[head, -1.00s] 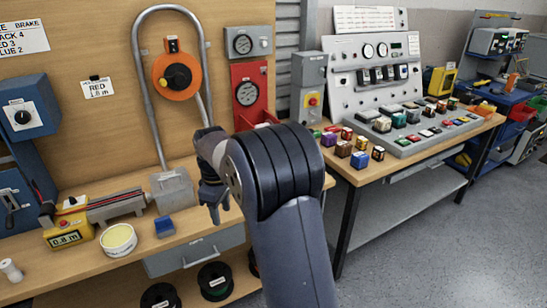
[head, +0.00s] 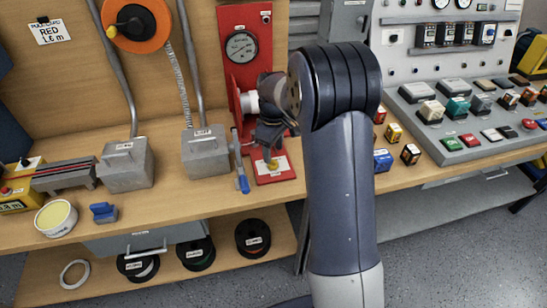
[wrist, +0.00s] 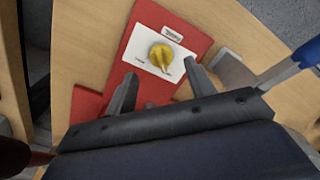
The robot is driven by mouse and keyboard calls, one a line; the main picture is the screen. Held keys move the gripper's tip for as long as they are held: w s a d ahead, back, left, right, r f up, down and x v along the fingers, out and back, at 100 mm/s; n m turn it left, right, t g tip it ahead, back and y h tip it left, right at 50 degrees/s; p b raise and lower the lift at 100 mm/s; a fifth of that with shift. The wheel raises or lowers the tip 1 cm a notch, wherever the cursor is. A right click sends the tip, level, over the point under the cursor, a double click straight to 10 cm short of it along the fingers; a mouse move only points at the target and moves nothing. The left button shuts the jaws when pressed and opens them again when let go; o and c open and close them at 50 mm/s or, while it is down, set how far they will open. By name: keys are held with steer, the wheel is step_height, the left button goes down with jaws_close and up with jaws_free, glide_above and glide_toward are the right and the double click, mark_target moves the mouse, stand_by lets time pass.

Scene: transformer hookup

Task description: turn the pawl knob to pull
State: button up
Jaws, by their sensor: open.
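The pawl knob (wrist: 163,55) is a small yellow knob on a white plate, on the red base (wrist: 188,32) of the winch-like red stand. In the head view the knob (head: 272,164) shows just below my gripper (head: 272,143). In the wrist view my gripper (wrist: 158,78) is open, with its two dark fingers on the near side of the knob, apart from each other and with nothing between them. I cannot tell the height left between fingertips and knob. The small labels on the plate are too blurred to read.
A lever with a blue handle (head: 242,184) stands close left of the red base and shows at the wrist view's right edge. Grey metal boxes (head: 206,152) stand further left. The red upright with a gauge (head: 241,47) rises behind. Small coloured blocks (head: 383,160) lie to the right.

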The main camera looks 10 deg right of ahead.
mark_target(273, 160)
steer(key=shift+a+f, duration=0.1)
steer(key=shift+f, duration=2)
steer(key=shift+c, duration=0.3)
steer(key=c, duration=0.9)
